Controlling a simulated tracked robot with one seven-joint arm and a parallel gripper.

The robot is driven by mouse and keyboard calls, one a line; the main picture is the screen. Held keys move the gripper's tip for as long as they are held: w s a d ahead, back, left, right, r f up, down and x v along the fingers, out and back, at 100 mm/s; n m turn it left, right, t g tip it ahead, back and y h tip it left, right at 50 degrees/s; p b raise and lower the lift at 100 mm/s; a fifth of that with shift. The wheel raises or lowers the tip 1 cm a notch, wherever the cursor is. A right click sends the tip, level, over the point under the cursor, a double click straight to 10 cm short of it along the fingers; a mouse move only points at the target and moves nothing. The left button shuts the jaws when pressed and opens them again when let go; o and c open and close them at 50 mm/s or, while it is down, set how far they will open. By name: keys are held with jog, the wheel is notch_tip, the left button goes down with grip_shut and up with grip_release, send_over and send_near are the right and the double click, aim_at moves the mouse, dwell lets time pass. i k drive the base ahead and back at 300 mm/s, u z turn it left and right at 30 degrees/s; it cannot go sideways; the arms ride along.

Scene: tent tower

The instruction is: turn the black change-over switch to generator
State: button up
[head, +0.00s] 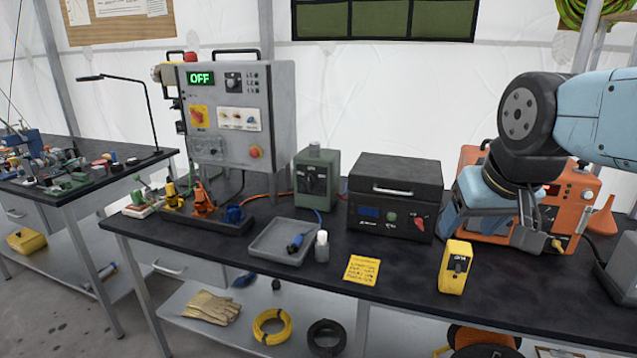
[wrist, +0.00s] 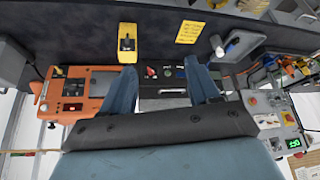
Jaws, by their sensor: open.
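The grey control panel (head: 275,105) stands at the back left of the bench with a green display reading OFF (head: 200,78). A black knob (head: 233,80) sits near its top, beside small marks. A green-grey box (head: 330,165) to its right bears a black switch (head: 316,180). The lettering at both is too small to read, so I cannot tell which is the change-over switch or its setting. The panel also shows at the right of the wrist view (wrist: 265,105). My gripper (head: 495,232) is open and empty above the right part of the bench, well right of both (wrist: 158,68).
A black case (head: 395,170) stands between the green-grey box and my gripper. An orange unit (head: 585,200) is behind my gripper. A yellow switch box (head: 455,267), a yellow note (head: 362,268), a small bottle (head: 322,246) and a grey tray (head: 262,250) are toward the front.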

aim_at(311, 181)
jog(key=k, duration=0.65)
jog(key=u, duration=0.35)
jog(key=i, duration=1.5)
jog(key=z, duration=0.25)
